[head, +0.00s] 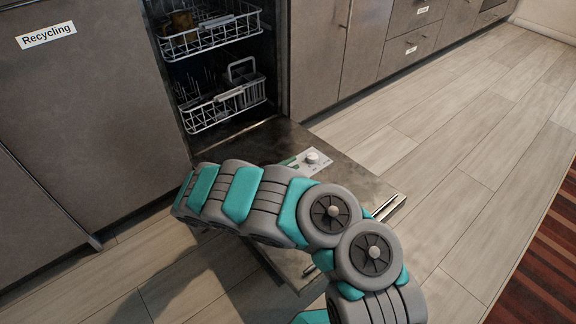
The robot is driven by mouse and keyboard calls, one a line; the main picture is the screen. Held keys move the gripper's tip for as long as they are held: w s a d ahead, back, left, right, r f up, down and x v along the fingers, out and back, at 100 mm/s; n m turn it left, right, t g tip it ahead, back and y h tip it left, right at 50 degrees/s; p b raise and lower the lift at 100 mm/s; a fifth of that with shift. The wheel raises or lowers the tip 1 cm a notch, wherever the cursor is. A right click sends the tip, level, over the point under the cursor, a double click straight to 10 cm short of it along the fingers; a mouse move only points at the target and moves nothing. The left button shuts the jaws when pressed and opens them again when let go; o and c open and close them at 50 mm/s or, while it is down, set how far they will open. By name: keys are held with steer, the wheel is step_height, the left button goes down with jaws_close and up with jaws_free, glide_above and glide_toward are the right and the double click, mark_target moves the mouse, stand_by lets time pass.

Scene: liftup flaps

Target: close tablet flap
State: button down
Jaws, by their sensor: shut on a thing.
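The dishwasher door (352,178) lies folded down and open. A pale dispenser panel (322,167) with a round knob-like part (312,157) sits on its inner face. My arm covers the near part of this panel. I cannot make out the tablet flap or tell how far open it is. My grey and teal arm bends over the door and reaches left across it. My gripper's fingers do not show; the arm hides whatever is beyond and under it.
The upper rack (212,32) and lower rack (226,106) stand in the dishwasher. A cabinet front marked Recycling (90,110) is on the left, with more cabinets (318,55) at right. Wooden floor (455,150) is clear on the right, beside a striped rug (545,265).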

steer(key=shift+s+f+m, duration=0.1)
steer(key=shift+f+m, duration=0.1)
steer(key=shift+m, duration=0.3)
steer(key=c, duration=0.8)
jaws_free()
steer(key=shift+c, duration=0.2)
